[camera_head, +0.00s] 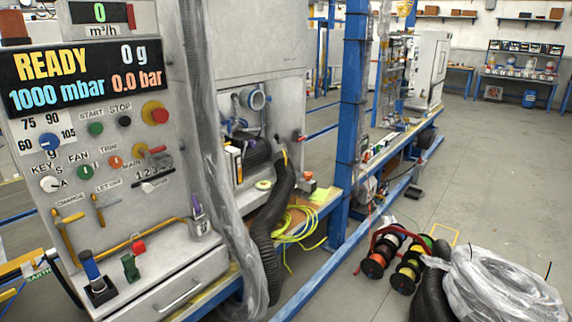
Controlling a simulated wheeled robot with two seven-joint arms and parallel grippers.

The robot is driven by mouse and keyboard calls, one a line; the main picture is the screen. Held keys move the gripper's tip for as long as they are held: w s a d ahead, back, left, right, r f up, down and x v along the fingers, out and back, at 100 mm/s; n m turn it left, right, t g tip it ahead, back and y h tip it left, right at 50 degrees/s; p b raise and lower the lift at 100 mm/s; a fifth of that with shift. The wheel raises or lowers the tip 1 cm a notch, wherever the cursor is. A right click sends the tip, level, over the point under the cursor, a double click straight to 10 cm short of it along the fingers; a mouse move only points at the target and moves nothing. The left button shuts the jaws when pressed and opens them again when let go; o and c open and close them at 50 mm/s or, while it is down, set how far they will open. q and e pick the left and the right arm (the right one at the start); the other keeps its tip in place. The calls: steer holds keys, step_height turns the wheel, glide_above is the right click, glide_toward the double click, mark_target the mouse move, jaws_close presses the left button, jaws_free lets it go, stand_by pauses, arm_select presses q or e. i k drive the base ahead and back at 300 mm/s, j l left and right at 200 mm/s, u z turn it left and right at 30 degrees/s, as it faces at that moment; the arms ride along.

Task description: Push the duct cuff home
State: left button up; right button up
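A black corrugated duct hose (274,205) rises from the floor side of the bench to an open bay in the grey cabinet. Its upper end (284,158) has a thin yellow mark and stands at the bay's right side. I cannot tell whether a cuff there is seated or apart from its port. Inside the bay are a round pale port with a blue rim (257,100) and a dark ribbed piece (257,152). A translucent ribbed duct (213,130) hangs in front of the cabinet, left of the bay. Neither of my grippers shows.
The control panel (90,150) at left reads READY, 0 g, 1000 mbar and 0.0 bar. A blue post (351,110) stands right of the bay. Yellow-green hose (298,225) lies coiled on the bench. Cable reels (375,263) and a plastic-wrapped coil (500,285) occupy the floor; beyond is clear.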

mark_target(284, 166)
steer(key=i+l, duration=0.25)
steer(key=i, duration=0.3)
steer(key=i+l+z, duration=0.15)
steer(key=i, duration=0.4)
steer(key=i+l, duration=0.25)
steer(key=i, duration=0.35)
